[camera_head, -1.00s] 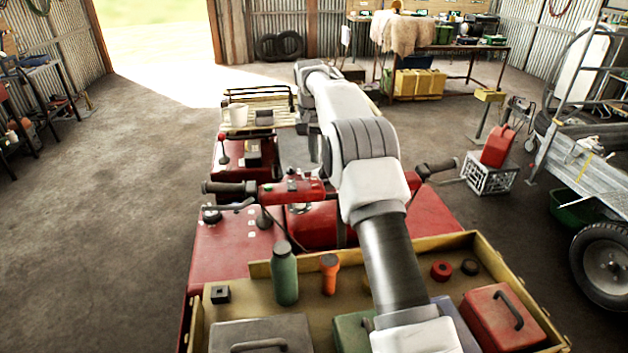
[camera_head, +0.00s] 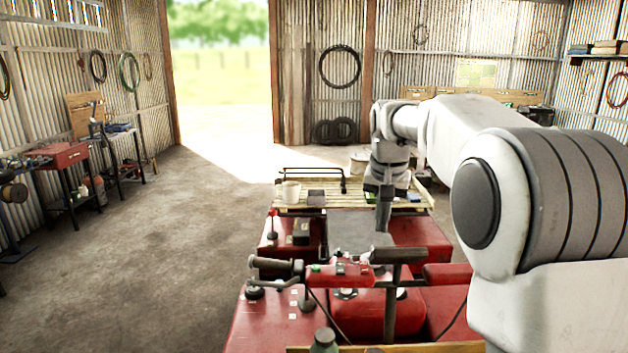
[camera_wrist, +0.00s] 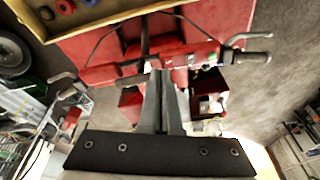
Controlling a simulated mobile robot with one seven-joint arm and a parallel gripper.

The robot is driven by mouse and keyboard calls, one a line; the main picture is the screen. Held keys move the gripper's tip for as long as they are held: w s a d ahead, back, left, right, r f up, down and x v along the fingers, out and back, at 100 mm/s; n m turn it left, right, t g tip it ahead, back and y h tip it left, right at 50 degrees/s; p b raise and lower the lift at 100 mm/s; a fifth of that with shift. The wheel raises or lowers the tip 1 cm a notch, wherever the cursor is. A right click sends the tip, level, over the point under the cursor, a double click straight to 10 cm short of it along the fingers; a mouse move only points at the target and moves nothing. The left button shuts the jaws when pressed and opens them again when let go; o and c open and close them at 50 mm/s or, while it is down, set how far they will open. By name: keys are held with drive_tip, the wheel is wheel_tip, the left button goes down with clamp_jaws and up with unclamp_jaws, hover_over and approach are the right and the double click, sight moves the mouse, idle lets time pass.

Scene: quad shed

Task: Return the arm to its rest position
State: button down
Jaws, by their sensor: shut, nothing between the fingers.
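My arm reaches out from the right side of the head view, over the red quad (camera_head: 265,325). My gripper (camera_head: 383,228) points down above the middle of the quad, beyond the handlebar (camera_head: 275,264) and short of the front rack. In the wrist view my gripper (camera_wrist: 159,73) shows its two fingers together with nothing between them. The quad's handlebar lies below the fingertips in that view. How far the fingertips are from the quad cannot be told exactly.
A slatted rack (camera_head: 345,197) ahead carries a cream mug (camera_head: 291,192) and a dark box (camera_head: 316,197). A green bottle (camera_head: 324,341) stands at the bottom edge. A workbench with a red box (camera_head: 62,153) is at the left wall. The floor on the left is clear.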

drive_tip(key=s+r+n+b, duration=0.1)
drive_tip(key=s+r, duration=0.1)
drive_tip(key=s, duration=0.8)
drive_tip(key=s+f+n+t+b, duration=0.1)
drive_tip(key=s+f, duration=0.4)
drive_tip(key=s, duration=0.6)
drive_tip(key=s+f+n+t+b, duration=0.1)
drive_tip(key=s+f, duration=0.4)
drive_tip(key=s, duration=0.7)
drive_tip(key=shift+f+n+t+b, duration=0.3)
drive_tip(key=shift+f+n+b, duration=0.1)
drive_tip(key=shift+b, duration=0.35)
